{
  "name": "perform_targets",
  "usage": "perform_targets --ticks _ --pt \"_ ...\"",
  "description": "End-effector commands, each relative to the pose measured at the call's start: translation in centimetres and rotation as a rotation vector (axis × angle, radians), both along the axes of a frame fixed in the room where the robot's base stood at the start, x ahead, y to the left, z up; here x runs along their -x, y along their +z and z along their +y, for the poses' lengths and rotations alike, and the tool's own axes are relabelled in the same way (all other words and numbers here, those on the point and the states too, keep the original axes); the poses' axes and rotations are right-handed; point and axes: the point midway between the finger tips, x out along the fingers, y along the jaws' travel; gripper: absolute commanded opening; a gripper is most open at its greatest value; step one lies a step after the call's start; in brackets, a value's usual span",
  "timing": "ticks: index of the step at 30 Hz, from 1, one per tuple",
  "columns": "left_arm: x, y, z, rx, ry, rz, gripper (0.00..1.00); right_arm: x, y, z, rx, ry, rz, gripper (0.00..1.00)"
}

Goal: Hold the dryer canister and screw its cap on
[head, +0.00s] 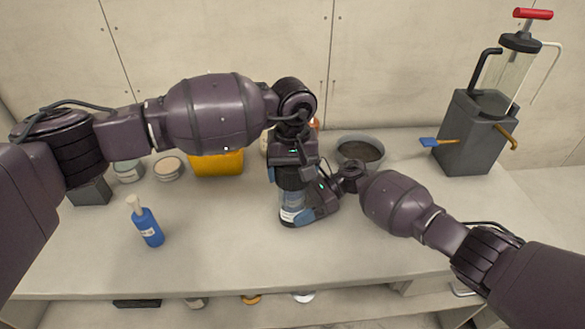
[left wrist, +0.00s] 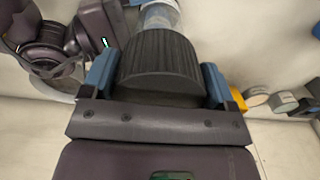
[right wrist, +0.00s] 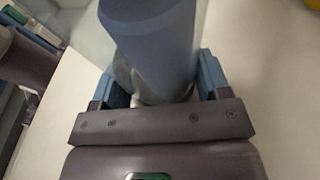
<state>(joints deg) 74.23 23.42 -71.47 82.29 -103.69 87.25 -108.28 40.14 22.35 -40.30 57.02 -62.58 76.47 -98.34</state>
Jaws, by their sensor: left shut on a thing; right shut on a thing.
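The clear dryer canister (head: 291,203), with a white label, stands upright on the bench in the middle of the head view. My right gripper (head: 305,212) is shut around its lower body from the right; the right wrist view shows the canister body (right wrist: 155,45) between the fingers. The black ribbed cap (left wrist: 158,65) is between the fingers of my left gripper (left wrist: 158,82), which is shut on it from above. In the head view the cap (head: 291,180) sits at the canister's top. Whether its thread is engaged cannot be told.
A blue bottle (head: 149,226) stands front left. A yellow bin (head: 217,164) and jars (head: 168,168) are behind, partly under my left arm. A dark-filled bowl (head: 360,150) and a grey pump unit (head: 472,135) stand at the back right. The front bench is mostly clear.

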Motion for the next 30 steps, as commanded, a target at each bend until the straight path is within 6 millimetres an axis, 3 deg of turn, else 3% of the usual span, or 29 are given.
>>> perform_targets --ticks 30 --pt "0.0 -1.3 0.0 0.000 0.000 0.000 0.58 0.0 0.0 0.0 -0.001 0.000 -0.001 0.51"
